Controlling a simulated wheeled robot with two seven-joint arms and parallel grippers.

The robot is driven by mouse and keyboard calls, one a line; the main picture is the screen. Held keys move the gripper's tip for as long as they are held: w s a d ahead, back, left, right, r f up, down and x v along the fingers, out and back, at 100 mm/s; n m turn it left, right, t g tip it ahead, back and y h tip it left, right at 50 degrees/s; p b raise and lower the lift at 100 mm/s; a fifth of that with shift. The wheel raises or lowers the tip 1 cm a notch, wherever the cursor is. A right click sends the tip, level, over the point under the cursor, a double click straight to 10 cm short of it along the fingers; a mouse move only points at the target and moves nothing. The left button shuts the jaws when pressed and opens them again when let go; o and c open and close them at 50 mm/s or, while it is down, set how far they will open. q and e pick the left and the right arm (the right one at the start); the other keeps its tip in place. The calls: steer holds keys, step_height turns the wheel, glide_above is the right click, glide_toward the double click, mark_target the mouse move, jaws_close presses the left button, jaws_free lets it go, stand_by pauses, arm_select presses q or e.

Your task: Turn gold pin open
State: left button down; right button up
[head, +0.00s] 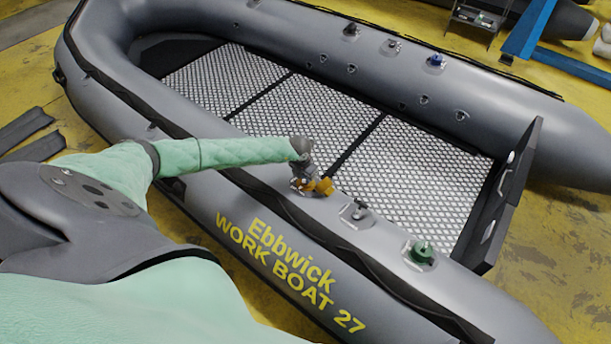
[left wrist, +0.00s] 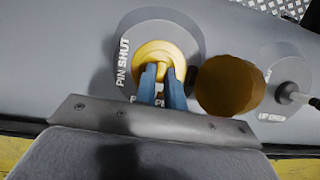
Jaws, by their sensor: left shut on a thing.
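The gold pin (left wrist: 158,52) sits in a round grey valve plate on the near tube of the grey inflatable boat (head: 180,110). The plate reads "PIN SHUT" at its left; lettering at its bottom is partly hidden by my fingers. My left gripper (left wrist: 162,75) has its blue fingers shut on the pin's raised middle bar. In the head view my left gripper (head: 303,178) reaches down to the tube and mostly hides the pin. A round gold cap (left wrist: 230,86) lies beside the plate, and it also shows in the head view (head: 325,186). My right gripper is not in view.
A valve with a dark stem (head: 357,209) and a green valve (head: 421,252) sit further right on the near tube. The far tube carries several fittings, one with a blue cap (head: 436,60). A blue beam (head: 530,28) lies beyond the boat.

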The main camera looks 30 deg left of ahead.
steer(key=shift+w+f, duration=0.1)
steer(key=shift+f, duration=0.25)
arm_select(q)
steer(key=c, duration=1.5)
jaws_free()
